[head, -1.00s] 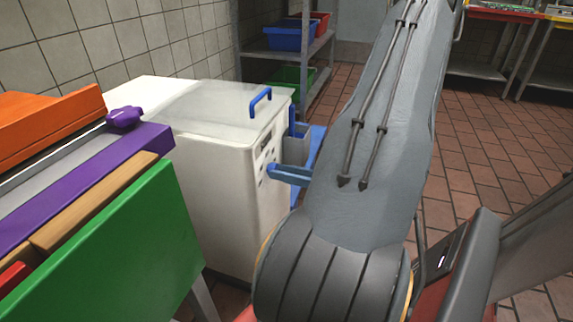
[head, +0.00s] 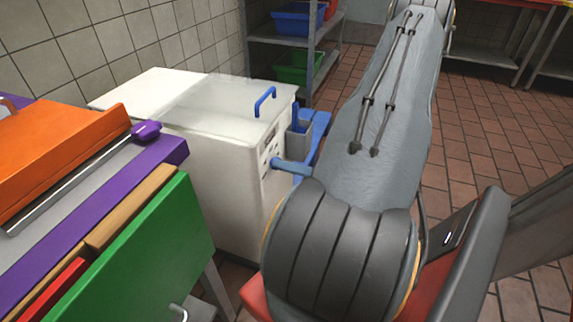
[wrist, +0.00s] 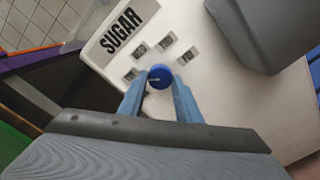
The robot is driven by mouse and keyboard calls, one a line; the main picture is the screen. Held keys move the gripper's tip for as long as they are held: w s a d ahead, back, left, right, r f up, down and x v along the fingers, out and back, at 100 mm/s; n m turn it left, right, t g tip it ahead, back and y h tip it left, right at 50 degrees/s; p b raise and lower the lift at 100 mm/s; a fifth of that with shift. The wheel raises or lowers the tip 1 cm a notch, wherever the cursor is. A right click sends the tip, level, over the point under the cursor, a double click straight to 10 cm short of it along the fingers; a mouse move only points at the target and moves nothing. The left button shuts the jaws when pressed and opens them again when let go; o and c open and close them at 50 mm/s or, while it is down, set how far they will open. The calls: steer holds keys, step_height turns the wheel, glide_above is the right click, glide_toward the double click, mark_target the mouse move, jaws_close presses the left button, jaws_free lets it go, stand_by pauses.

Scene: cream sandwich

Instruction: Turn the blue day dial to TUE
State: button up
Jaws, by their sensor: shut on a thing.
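The blue day dial (wrist: 160,76) is a round knob on the white face of the machine marked SUGAR. It has a pale pointer mark, which points roughly left in the wrist view. Several small labels (wrist: 168,39) are set around it on its upper and left sides; their words are too small to read. My gripper (wrist: 159,80) is shut on the dial, with one blue finger on each side of it. In the head view my gripper (head: 289,166) reaches the front of the white machine (head: 215,160), and the dial itself is hidden.
A grey bin (head: 299,138) hangs on the machine beside the dial, and shows large at upper right in the wrist view (wrist: 270,30). A stand with a green panel (head: 150,255) and an orange block (head: 65,150) is at left. Open tiled floor lies right.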

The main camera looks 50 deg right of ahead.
stand_by(0.4)
steer(key=o, duration=1.1)
steer(key=shift+c, duration=0.2)
steer(key=v, duration=0.8)
